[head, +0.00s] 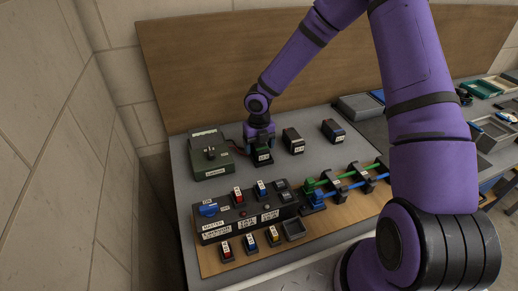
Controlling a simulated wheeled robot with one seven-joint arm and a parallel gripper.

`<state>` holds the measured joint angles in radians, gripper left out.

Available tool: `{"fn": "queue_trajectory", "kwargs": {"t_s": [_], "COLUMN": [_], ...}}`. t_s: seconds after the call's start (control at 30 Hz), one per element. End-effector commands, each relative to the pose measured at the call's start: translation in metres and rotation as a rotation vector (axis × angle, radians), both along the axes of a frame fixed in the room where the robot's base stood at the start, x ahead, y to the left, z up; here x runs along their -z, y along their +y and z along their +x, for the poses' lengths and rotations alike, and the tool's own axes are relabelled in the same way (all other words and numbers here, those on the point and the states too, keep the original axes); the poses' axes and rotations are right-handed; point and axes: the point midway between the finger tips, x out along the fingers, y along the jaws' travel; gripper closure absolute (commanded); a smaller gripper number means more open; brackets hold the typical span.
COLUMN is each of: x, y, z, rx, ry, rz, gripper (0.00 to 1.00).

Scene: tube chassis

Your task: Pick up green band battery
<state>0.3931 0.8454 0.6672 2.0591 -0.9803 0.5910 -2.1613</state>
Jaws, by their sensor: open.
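A small dark battery with a green lower part and a pale label (263,157) stands upright on the grey bench top, directly below my gripper (261,142). My gripper points down and is open, its fingers around or just above the top of this battery. The gripper covers the battery's upper part, and I cannot tell whether the fingers touch it. Two similar dark batteries stand to the right. One is the middle battery (293,141) and the other is the right battery (333,131). Their band colours are hard to make out.
A green box (210,158) stands left of the gripper. In front is a black control panel (245,218) with switches and labels on a wooden board. Blue and green tubes (345,185) run along that board. A brown panel (220,60) rises behind the bench. Grey trays (360,106) stand at right.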

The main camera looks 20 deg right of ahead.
Motion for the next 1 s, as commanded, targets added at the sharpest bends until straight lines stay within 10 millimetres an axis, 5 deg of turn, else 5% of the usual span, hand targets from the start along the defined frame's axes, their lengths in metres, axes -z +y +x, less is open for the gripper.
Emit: {"fn": "queue_trajectory", "kwargs": {"t_s": [0.3,0.6,0.67,1.0], "x": [0.005,0.004,0.004,-0.01], "y": [0.0,0.0,0.0,0.0], "z": [0.0,0.0,0.0,0.001], "rx": [0.0,0.0,0.0,0.0], "ry": [0.0,0.0,-0.001,-0.004], "rz": [0.0,0.0,0.0,-0.001], "gripper": [0.26,0.95,1.0,1.0]}}
